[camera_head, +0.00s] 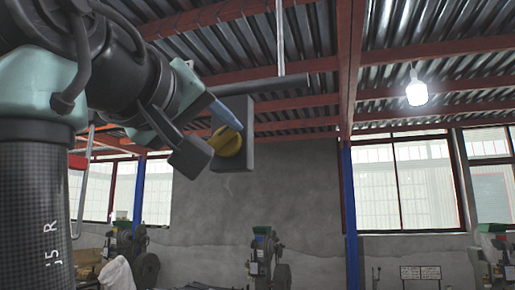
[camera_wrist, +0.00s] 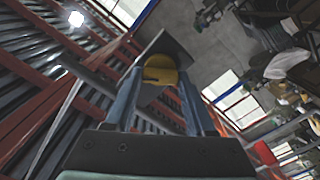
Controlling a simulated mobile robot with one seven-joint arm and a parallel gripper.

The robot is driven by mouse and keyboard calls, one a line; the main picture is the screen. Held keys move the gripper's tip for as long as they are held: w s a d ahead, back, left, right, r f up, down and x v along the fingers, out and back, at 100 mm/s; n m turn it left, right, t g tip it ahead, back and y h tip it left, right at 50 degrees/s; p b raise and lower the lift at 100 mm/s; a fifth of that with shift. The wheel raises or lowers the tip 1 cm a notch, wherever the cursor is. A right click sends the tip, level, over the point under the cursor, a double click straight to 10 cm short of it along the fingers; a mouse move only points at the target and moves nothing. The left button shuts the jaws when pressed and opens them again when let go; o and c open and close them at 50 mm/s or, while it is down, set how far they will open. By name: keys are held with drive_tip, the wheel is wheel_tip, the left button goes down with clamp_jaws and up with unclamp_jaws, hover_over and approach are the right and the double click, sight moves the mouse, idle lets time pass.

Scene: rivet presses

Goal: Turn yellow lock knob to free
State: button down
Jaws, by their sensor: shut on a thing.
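The yellow lock knob (camera_head: 228,144) is a round yellow piece on the face of a dark grey box (camera_head: 236,116) in the head view. It also shows in the wrist view (camera_wrist: 159,70), in front of the grey box (camera_wrist: 172,42). My gripper (camera_head: 226,127) is at the knob, with blue-grey fingers. In the wrist view my gripper (camera_wrist: 158,85) has one finger on each side of the knob and is shut on it. The knob's marking and lock position cannot be read. Part of the knob is hidden by a finger in the head view.
A grey pipe (camera_head: 265,84) runs right from the box, and a thin vertical pole (camera_head: 280,40) hangs near its end. A lit lamp (camera_head: 416,92) hangs at right. Several presses, such as one (camera_head: 264,255), stand low by the back wall. The air right of the box is clear.

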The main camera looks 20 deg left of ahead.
drive_tip(key=n, duration=0.5)
drive_tip(key=shift+d+f+n+b, duration=0.1)
drive_tip(key=shift+n+b, duration=0.2)
drive_tip(key=shift+b, duration=0.1)
drive_tip(key=n, duration=0.4)
drive_tip(key=shift+n, duration=0.4)
drive_tip(key=c, duration=0.5)
unclamp_jaws()
drive_tip(key=shift+c, duration=0.2)
drive_tip(key=o, duration=0.3)
drive_tip(key=shift+w, duration=0.25)
drive_tip(key=shift+s, duration=0.1)
